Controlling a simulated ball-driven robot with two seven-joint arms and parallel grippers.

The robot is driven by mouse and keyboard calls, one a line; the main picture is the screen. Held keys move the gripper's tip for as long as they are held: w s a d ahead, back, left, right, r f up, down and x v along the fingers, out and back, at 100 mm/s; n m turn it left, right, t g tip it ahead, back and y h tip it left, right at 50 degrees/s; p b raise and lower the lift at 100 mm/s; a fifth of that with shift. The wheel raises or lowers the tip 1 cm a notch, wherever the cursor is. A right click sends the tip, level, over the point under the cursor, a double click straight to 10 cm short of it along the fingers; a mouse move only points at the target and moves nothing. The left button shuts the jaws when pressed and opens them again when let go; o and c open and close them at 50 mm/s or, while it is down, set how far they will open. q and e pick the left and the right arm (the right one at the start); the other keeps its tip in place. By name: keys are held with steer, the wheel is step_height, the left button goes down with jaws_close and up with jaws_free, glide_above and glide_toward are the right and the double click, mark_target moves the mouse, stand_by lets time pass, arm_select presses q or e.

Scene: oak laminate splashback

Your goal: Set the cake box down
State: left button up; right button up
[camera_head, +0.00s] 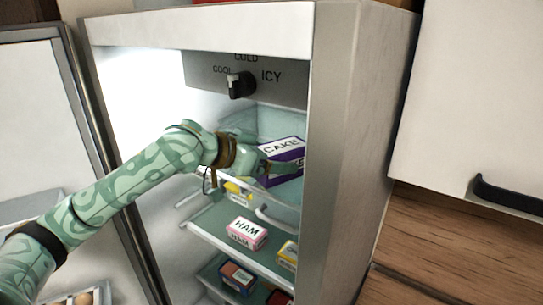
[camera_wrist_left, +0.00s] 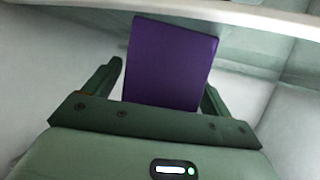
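The cake box (camera_head: 285,148) is purple and white with "CAKE" on its top. It is at the upper shelf inside the open fridge, slightly tilted in the head view. My left gripper (camera_head: 270,167) reaches in from the left, with its fingers at the box. In the left wrist view the purple side of the box (camera_wrist_left: 170,62) fills the space between the two fingers of the left gripper (camera_wrist_left: 163,72), which look closed on its sides. I cannot tell whether the box's underside touches the shelf. My right gripper is not in view.
The fridge's upper shelf (camera_head: 284,190) has a pale front rim. A yellow box (camera_head: 238,194) and a ham box (camera_head: 247,233) stand below it, with more boxes lower down. The fridge door (camera_head: 32,110) is open at left. A dial (camera_head: 241,85) is above.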

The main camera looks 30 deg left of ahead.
arm_select(q)
steer(key=shift+r, duration=0.1)
steer(key=b+v, duration=0.7)
steer(key=v, duration=0.5)
stand_by(1.0)
stand_by(1.0)
